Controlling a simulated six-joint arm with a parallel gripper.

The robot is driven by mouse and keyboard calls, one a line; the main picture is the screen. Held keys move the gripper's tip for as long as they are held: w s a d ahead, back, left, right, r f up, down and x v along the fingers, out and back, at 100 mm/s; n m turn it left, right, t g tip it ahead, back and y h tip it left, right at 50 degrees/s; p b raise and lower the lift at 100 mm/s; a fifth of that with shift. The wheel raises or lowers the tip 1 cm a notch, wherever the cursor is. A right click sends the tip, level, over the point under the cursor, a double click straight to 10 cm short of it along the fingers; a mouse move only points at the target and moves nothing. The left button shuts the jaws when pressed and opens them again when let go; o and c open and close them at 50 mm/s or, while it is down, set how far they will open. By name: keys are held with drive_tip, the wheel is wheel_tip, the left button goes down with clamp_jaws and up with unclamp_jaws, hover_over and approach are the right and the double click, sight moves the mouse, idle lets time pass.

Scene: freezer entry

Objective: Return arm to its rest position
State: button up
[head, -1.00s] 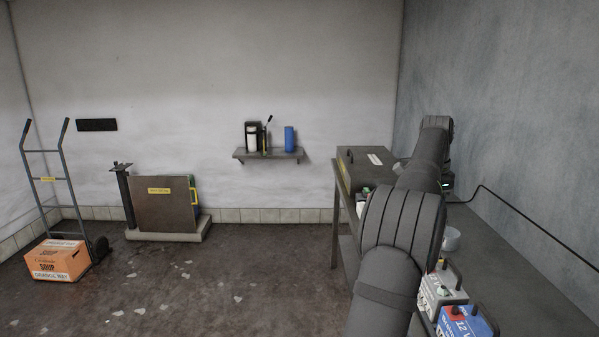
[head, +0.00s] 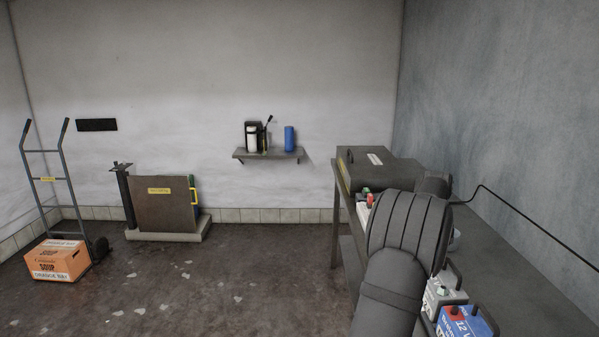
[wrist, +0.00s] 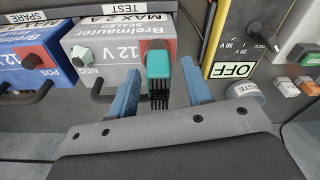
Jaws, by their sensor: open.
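My arm (head: 408,235) reaches forward over the dark bench in the head view and hides my gripper there. In the wrist view my gripper (wrist: 160,88) is open, its two blue fingers apart.
A blue battery (wrist: 38,55) stands left of the grey one. At right are a panel with an OFF label (wrist: 232,70) and a cup (wrist: 243,92). A dark case (head: 372,175) is on the bench's far end. The open floor (head: 235,280) is left; a wall is right.

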drive_tip(key=n, duration=0.6)
drive_tip(key=shift+t, duration=0.3)
drive_tip(key=m, duration=0.4)
drive_tip(key=shift+m+g, duration=0.5)
drive_tip(key=shift+m, duration=1.7)
